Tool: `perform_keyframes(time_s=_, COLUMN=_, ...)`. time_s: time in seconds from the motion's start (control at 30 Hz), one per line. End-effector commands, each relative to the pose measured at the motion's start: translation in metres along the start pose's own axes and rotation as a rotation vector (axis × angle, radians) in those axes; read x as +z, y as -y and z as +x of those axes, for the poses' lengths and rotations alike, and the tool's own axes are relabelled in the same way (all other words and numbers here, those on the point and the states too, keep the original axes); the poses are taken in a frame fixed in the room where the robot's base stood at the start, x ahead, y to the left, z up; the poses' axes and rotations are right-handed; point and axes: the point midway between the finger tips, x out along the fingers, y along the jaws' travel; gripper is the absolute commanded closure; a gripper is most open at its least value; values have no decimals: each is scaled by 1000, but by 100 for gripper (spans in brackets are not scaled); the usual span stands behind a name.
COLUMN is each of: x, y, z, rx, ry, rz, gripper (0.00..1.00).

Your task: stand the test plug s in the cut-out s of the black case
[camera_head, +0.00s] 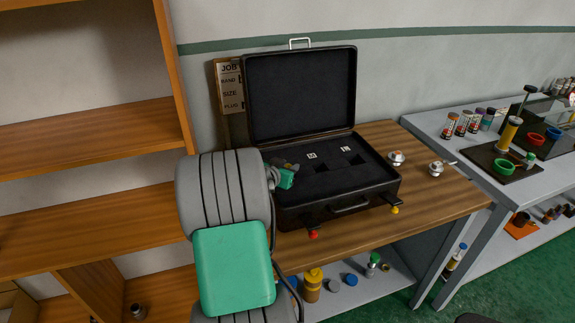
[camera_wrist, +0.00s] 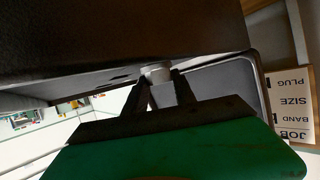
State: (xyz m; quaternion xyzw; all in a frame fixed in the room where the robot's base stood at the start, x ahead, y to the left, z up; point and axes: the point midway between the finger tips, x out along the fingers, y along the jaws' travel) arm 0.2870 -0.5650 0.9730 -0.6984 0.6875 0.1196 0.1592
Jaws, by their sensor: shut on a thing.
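The open black case (camera_head: 335,207) stands on the wooden bench, its lid (camera_head: 300,95) raised at the back. Its dark inside has cut-outs (camera_head: 357,160) and two small white labels, too small to read surely. My gripper (camera_wrist: 160,82) is shut on a light grey, round-ended piece, apparently the test plug (camera_wrist: 157,70). In the wrist view a broad dark surface lies just beyond the plug; I cannot tell whether they touch. In the head view my green wrist end (camera_head: 287,178) is at the case's left side; the fingertips and plug are not clear there.
A job board (camera_head: 230,85) leans on the wall behind the case; it also shows upside down in the wrist view (camera_wrist: 293,105). Two small metal fittings (camera_head: 397,158) sit right of the case. Shelves stand left.

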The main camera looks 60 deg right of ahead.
Motion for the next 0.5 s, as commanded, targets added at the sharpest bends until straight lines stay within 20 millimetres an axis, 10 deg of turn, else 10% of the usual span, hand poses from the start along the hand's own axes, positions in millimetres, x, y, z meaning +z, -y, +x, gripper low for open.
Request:
perform_keyframes(time_s=0.4, x=6, y=0, z=3, rx=-2, ry=-4, rz=2, gripper=100)
perform_keyframes(time_s=0.43, x=5, y=0, z=2, rx=-1, ry=-4, rz=1, gripper=66)
perform_keyframes(time_s=0.5, x=4, y=0, z=2, rx=-1, ry=-3, rz=1, gripper=60)
